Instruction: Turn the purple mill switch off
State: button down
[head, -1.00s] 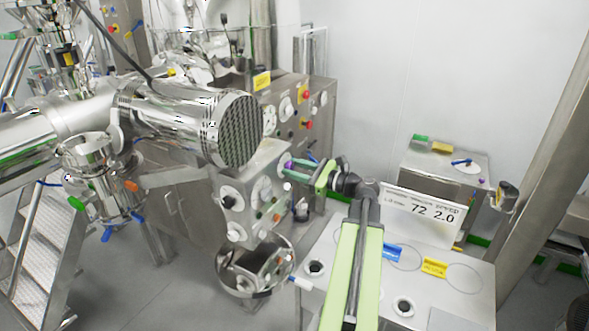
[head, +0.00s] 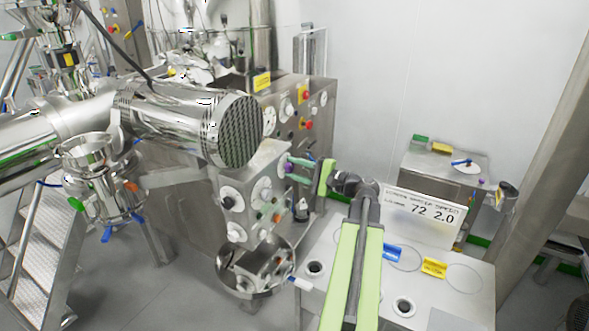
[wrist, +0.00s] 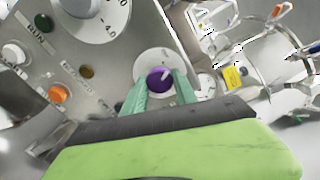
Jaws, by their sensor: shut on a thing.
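The purple mill switch (wrist: 159,80) is a round knob with a light pointer mark, on a pale round plate on a steel control panel. In the wrist view the green fingers of my gripper (wrist: 160,88) stand on both sides of the knob and are shut on it. The pointer mark slants to the upper right there. In the head view the purple knob (head: 288,169) shows small between my fingertips, at the upper right of the control box. Its label and marks cannot be read.
A large dial (wrist: 92,14), an orange button (wrist: 58,94) and a white button (wrist: 13,53) sit near the switch. In the head view a bench (head: 345,270) with a display sign (head: 424,215) stands below and right of my arm. A steel bowl (head: 225,277) is below the panel.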

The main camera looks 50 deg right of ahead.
jog(key=shift+n, duration=2)
jog(key=c, duration=1)
grip_release()
jog(key=shift+o, duration=0.2)
jog(key=v, duration=1.7)
jog(key=shift+s, duration=0.25)
